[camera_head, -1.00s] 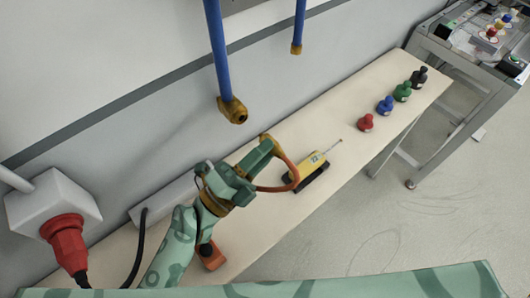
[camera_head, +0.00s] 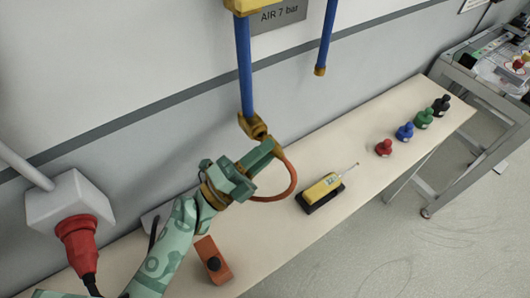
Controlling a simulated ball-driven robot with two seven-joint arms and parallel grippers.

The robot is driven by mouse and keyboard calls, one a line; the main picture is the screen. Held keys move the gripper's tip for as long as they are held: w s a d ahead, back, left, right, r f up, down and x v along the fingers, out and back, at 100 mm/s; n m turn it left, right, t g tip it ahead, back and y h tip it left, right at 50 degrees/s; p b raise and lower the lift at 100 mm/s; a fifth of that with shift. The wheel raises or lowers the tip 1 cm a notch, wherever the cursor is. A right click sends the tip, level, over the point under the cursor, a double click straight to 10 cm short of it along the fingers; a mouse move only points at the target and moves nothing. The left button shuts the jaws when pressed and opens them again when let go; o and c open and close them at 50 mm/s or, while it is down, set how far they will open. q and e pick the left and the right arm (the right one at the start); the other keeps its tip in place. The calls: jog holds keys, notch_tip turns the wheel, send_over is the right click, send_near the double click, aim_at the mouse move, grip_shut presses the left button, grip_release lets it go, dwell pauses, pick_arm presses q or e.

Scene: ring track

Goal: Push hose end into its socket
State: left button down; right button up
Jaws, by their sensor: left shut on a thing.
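The socket (camera_head: 251,127) is a brass-coloured fitting at the lower end of a blue pipe (camera_head: 244,80) on the wall. My left gripper (camera_head: 272,149), green with dark yellow parts, is shut on the end of an orange-red hose (camera_head: 293,183), just below and right of the socket. The hose loops down from the fingers and back toward the wrist. The fingers hide most of the hose end. I cannot tell whether it touches the socket or is in it. My right gripper is out of view.
A bench (camera_head: 290,228) carries a yellow device (camera_head: 322,187) with a thin probe, red (camera_head: 384,148), blue, green and black knobbed pieces, and an orange block (camera_head: 213,262). A second blue pipe (camera_head: 327,40) hangs to the right. A red plug (camera_head: 78,243) sits in a grey wall box.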

pick_arm(q)
jog(key=shift+s+a+f, duration=0.1)
dwell(0.6)
jog(key=shift+b, duration=0.65)
dwell(1.0)
jog(key=shift+w+a, duration=0.35)
jog(key=shift+w, duration=0.15)
dwell(0.5)
jog(key=c, duration=1.2)
grip_release()
jog(key=shift+o, duration=0.2)
jog(key=b+v, duration=0.3)
jog(key=v, duration=0.9)
